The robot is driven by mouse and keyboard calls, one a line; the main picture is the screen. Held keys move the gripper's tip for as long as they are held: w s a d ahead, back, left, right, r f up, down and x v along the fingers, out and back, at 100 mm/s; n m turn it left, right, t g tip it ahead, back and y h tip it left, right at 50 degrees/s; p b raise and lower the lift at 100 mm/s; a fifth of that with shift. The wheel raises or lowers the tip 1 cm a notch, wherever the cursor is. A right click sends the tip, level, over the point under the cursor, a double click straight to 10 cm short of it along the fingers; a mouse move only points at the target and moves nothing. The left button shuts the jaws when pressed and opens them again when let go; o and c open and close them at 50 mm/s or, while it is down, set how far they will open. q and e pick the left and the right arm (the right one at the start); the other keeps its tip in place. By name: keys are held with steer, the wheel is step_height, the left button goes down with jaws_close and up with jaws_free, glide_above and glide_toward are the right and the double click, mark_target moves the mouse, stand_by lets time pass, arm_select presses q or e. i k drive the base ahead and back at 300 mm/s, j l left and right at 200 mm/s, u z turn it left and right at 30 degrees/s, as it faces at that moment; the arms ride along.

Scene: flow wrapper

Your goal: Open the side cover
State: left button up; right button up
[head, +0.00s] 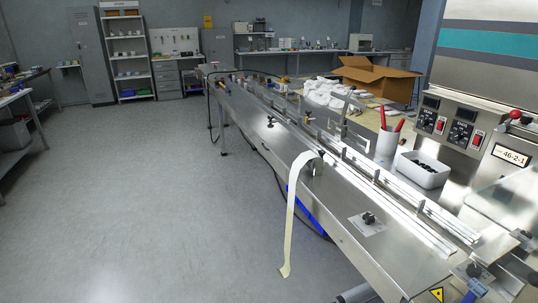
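The flow wrapper's long steel infeed bed (335,225) runs from the back middle to the lower right. The machine's steel housing (485,115) stands at the right. A clear, see-through panel (507,203) shows at the right edge, cut off by the frame. I cannot tell whether it is the side cover, and no other cover can be made out for sure. Neither of my grippers is in view.
A white bin of dark parts (422,170) and a white cup with red-handled tools (387,142) stand beside the rails. A cream strip (289,220) hangs over the bed's near edge. A cardboard box (375,78) sits behind. The floor at left is clear.

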mark_target(280, 168)
steer(key=j+z, duration=0.25)
steer(key=j, duration=0.6)
steer(key=i+j+z, duration=0.1)
steer(key=i+z, duration=0.15)
steer(key=z, duration=0.25)
steer(key=i+j+z, duration=0.2)
steer(key=z, duration=0.25)
steer(key=i, duration=0.05)
